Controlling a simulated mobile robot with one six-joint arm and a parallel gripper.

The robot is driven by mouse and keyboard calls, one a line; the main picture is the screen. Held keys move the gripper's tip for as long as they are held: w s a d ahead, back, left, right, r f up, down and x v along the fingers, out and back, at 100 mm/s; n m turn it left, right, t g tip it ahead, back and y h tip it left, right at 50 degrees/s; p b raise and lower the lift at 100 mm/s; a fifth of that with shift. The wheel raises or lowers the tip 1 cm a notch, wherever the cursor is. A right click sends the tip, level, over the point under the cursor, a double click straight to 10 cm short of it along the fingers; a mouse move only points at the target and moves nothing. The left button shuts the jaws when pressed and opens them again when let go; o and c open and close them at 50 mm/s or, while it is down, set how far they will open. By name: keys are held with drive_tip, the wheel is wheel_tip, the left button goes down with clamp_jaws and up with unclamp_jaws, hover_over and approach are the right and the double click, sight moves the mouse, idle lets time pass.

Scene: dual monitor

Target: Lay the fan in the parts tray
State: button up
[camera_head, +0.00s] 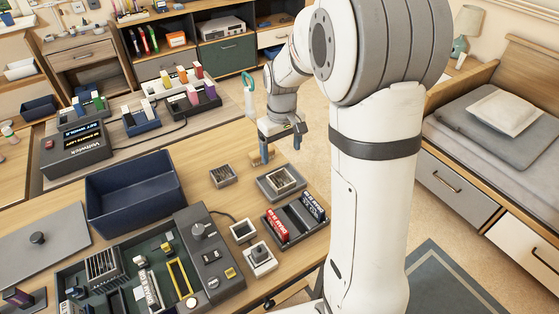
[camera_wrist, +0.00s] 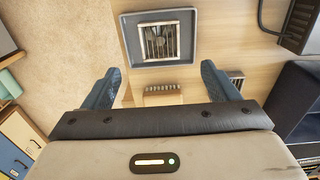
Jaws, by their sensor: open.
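My gripper (camera_head: 265,147) is open over the far right part of the table. In the wrist view its two blue fingers (camera_wrist: 162,88) are apart, with a tan ridged block (camera_wrist: 162,96) lying below between them, not gripped. A shallow grey tray (camera_head: 263,188), probably the parts tray, lies nearer than the gripper. It also shows in the wrist view (camera_wrist: 132,48). A square, light-framed, slatted piece, which looks like the fan (camera_head: 281,180), lies flat inside it; it also shows in the wrist view (camera_wrist: 160,42). My gripper is apart from both.
A small slatted square part (camera_head: 222,175) lies left of the tray. A dark rack (camera_head: 296,219) with red and blue boxes stands nearer. A deep navy bin (camera_head: 133,192) and an open case (camera_head: 150,265) of components fill the left. Bare wood surrounds the grey tray.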

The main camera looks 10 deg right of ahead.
drive_tip(key=s+r+m+t, duration=0.1)
drive_tip(key=s+r, duration=0.2)
drive_tip(key=s, duration=0.7)
drive_tip(key=s+r+m+t, duration=0.1)
drive_tip(key=s+r, duration=0.3)
drive_tip(key=s, duration=0.6)
drive_tip(key=shift+s+a+m, duration=0.3)
drive_tip(key=shift+s+m, duration=0.1)
drive_tip(key=shift+m, duration=0.4)
drive_tip(key=shift+s, duration=0.15)
